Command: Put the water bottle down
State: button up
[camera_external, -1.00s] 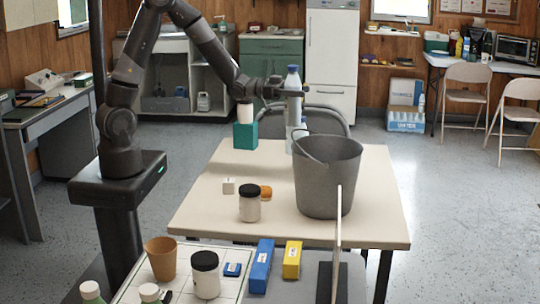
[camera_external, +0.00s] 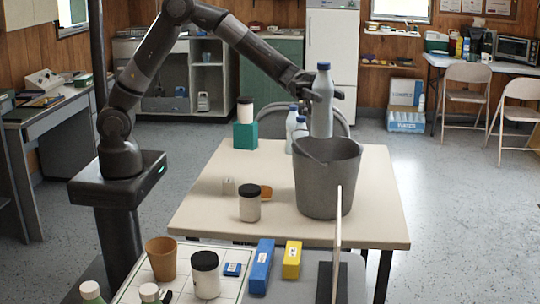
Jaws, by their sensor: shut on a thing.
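My gripper (camera_external: 322,88) is shut on a grey water bottle (camera_external: 322,118) with a blue cap. It holds the bottle upright around its upper part, raised above the table (camera_external: 225,190). The bottle's base shows at the far rim of the grey bucket (camera_external: 318,190); I cannot tell whether it is over the opening or just behind it.
A teal block (camera_external: 245,136) bears a dark-lidded white jar (camera_external: 245,113) at the table's back left. The table's middle is clear.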

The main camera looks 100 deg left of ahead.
jog(key=s+d+m+g+h, duration=0.35)
jog(key=d+m+g, duration=0.5)
jog(key=d, duration=1.15)
jog(key=s+d+f+m+g+y, duration=0.25)
jog(key=s+d+g, duration=0.35)
jog(key=d, duration=0.3)
jog(key=s+d+f+m+g+y, duration=0.25)
jog(key=s+d+g, duration=0.4)
jog(key=d, duration=0.35)
notch_tip(320, 180, down, 23)
jog(key=t, duration=0.1)
jog(key=shift+s+a, duration=0.15)
jog(key=shift+s, duration=0.05)
jog(key=o, duration=1.3)
jog(key=shift+f, duration=0.15)
